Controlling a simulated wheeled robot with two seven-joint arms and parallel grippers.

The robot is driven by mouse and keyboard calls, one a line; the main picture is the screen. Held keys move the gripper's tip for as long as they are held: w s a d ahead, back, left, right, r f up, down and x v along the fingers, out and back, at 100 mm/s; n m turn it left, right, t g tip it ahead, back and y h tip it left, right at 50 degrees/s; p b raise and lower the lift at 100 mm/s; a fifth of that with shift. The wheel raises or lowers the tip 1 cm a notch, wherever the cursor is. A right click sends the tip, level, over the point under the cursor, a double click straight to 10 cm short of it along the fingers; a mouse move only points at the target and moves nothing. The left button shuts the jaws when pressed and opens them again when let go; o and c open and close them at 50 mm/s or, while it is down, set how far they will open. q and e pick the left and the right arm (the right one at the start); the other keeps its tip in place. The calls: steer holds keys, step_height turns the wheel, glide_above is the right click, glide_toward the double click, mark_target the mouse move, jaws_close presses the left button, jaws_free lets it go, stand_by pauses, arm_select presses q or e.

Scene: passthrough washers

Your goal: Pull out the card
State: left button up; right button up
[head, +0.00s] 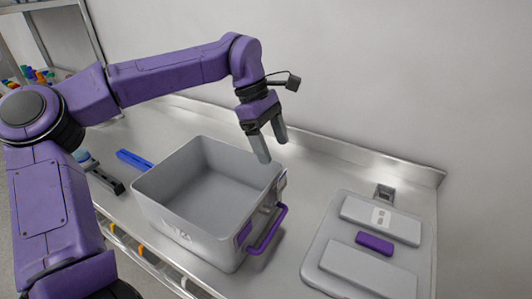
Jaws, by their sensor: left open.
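My left gripper (272,149) is open and empty, its fingers pointing down near the back right corner of a grey bin. On the right, a light grey panel (313,263) lies on the counter with two raised grey blocks. A small white label or card (381,218) with dark marks shows on the back block (407,229). A purple block (375,243) sits between it and the front block (368,270). I cannot tell for sure which piece is the card. My left gripper is well to the left of the panel and above the counter. My right gripper is out of view.
The grey bin (153,205) is open and looks empty, with a purple handle (268,230) on its right side. A blue bar (134,160) lies behind it on the left. A small metal fitting (384,193) stands behind the panel. The counter (318,185) between bin and panel is clear.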

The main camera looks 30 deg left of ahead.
mark_target(283, 174)
arm_select(q)
steer(key=x, duration=0.8)
steer(key=shift+s+a+p, duration=0.15)
steer(key=shift+s+p, duration=0.05)
steer(key=shift+p, duration=0.2)
steer(key=shift+w+d+f, duration=0.2)
steer(key=shift+f, duration=0.3)
steer(key=shift+s, duration=0.1)
steer(key=c, duration=1.3)
steer(key=shift+r, duration=0.1)
steer(key=shift+r+p, duration=3.75)
steer(key=shift+r, duration=0.05)
steer(key=shift+f, duration=0.1)
